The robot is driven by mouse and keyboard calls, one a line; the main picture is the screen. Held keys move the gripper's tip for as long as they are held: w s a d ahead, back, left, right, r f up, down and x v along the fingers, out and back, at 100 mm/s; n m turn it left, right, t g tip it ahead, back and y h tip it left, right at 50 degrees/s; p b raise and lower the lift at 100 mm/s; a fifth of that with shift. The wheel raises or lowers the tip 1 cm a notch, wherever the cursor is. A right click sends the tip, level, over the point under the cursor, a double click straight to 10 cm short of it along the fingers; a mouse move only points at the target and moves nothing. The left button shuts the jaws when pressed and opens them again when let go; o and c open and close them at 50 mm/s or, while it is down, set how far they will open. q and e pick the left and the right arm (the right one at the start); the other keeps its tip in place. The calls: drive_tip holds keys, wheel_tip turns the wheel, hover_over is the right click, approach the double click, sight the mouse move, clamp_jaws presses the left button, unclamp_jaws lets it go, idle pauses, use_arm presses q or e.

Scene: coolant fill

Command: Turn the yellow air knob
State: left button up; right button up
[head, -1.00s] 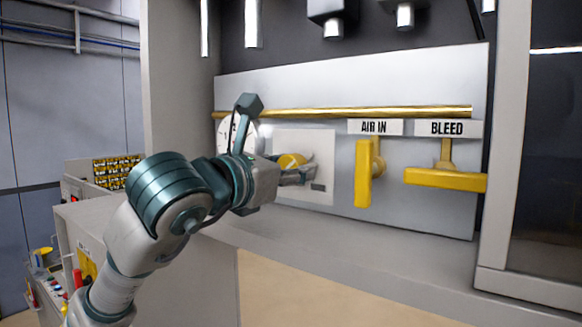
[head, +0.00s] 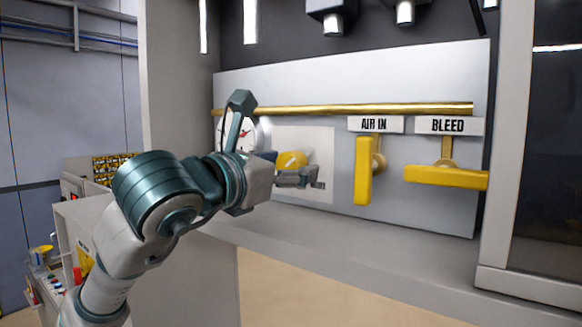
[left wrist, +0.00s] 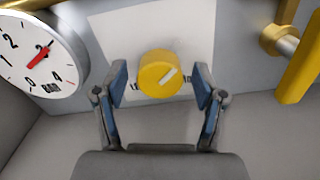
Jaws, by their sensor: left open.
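The yellow air knob (head: 291,160) is a round knob on a pale plate (head: 318,150) on the grey panel. In the left wrist view the fingers (left wrist: 161,85) stand on either side of the knob, with a visible gap at each side. I cannot tell how far the fingertips are from the plate. My right gripper is in neither view.
A white gauge (left wrist: 40,52) with a red needle, marked BAR, is left of the knob. To the right are the yellow AIR IN handle (head: 363,172), upright, and the yellow BLEED handle (head: 445,178), level. A brass pipe (head: 360,109) runs above.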

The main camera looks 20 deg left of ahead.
use_arm(q)
drive_tip(key=v, duration=1)
drive_tip(key=shift+s+a, duration=0.25)
drive_tip(key=shift+a, duration=0.15)
drive_tip(key=shift+d+f, duration=0.1)
